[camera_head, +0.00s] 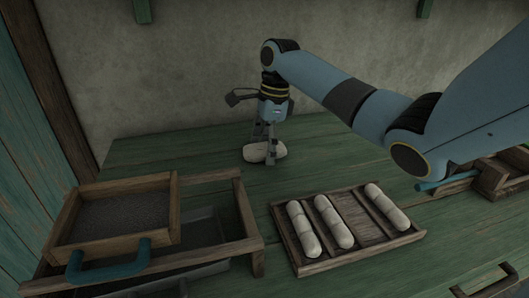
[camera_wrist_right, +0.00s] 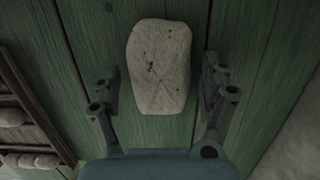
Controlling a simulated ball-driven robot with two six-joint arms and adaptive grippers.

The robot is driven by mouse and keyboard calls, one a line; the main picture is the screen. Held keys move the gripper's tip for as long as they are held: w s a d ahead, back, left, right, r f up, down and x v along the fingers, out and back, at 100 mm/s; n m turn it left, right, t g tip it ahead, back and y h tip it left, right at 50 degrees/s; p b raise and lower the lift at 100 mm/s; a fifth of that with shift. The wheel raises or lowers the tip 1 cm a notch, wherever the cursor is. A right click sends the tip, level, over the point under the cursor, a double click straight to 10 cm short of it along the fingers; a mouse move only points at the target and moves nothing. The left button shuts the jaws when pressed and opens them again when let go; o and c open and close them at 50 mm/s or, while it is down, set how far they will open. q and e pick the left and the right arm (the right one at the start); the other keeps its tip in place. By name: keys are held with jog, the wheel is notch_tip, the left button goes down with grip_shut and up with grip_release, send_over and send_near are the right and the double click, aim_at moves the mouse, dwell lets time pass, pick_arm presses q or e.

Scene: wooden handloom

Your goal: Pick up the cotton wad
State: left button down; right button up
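The cotton wad (camera_head: 257,152) is an off-white, rounded block with small dark specks, lying on the green wooden table near the back wall. It also shows in the right wrist view (camera_wrist_right: 160,66), between the two fingers. My right gripper (camera_head: 268,158) points down at the wad from above. In the right wrist view its fingers (camera_wrist_right: 160,88) are open, one on each side of the wad, with a gap showing on both sides. My left gripper is in neither view.
A wooden tray (camera_head: 366,240) with several pale rolls in slots stands at the front, right of middle. A wooden frame with a dark mesh box (camera_head: 118,186) and a teal handle (camera_head: 110,262) stands at the left. Bare table surrounds the wad.

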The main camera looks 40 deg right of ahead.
aim_at(266, 147)
jog(key=c, duration=0.7)
jog(key=shift+r, duration=0.55)
jog(key=r, duration=0.1)
jog(key=r+p, duration=0.1)
jog(key=r, duration=0.1)
jog(key=shift+s+d+r+p, duration=0.3)
jog(key=shift+d+r, duration=0.05)
jog(key=shift+d, duration=0.05)
jog(key=s+d+r, duration=0.2)
jog(key=s+d+r+p, duration=0.1)
jog(key=s+d+r, duration=0.1)
jog(key=s+d, duration=0.1)
jog(key=s+d+r+p, duration=0.1)
jog(key=s+d+r, duration=0.1)
jog(key=shift+s+d+r, duration=0.1)
jog(key=shift+s+d, duration=0.15)
jog(key=shift+d, duration=0.05)
